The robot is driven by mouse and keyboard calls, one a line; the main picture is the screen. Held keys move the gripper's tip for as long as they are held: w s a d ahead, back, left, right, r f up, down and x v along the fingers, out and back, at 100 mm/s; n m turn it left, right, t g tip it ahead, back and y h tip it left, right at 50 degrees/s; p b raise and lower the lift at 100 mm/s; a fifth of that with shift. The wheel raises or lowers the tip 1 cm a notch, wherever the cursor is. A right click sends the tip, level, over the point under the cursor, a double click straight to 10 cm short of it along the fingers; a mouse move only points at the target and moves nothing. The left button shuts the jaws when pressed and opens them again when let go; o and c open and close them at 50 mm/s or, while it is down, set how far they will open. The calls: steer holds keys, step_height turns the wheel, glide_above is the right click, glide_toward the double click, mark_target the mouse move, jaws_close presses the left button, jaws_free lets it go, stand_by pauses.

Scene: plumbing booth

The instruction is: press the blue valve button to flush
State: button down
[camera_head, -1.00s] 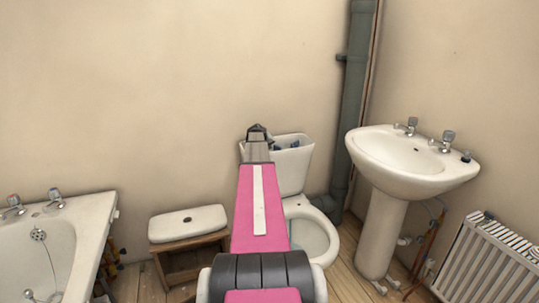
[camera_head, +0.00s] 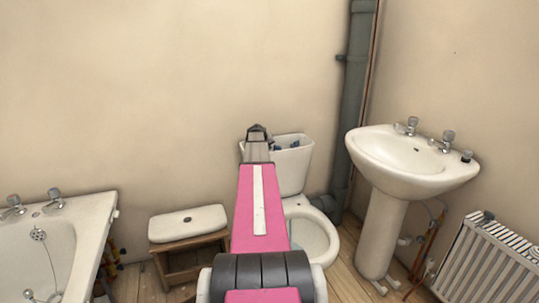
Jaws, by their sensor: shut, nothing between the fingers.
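The toilet cistern (camera_head: 293,165) stands against the back wall with its top open, and the toilet bowl (camera_head: 314,240) is below it. Small blue parts (camera_head: 292,144) show inside the cistern's open top; which of them is the blue valve button I cannot tell. My gripper (camera_head: 257,131) is at the far end of my pink arm, in line with the left part of the cistern top. It is shut and empty. My arm and gripper hide the cistern's left side. Whether the gripper touches anything in the cistern cannot be seen.
A cistern lid (camera_head: 187,223) lies on a wooden stool (camera_head: 190,258) left of the toilet. A bathtub (camera_head: 70,240) is at far left. A pedestal sink (camera_head: 405,165) and radiator (camera_head: 490,260) are at right. A grey pipe (camera_head: 353,100) runs up the wall.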

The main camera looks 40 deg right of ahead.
steer(key=shift+f, duration=0.1)
steer(key=shift+f, duration=0.3)
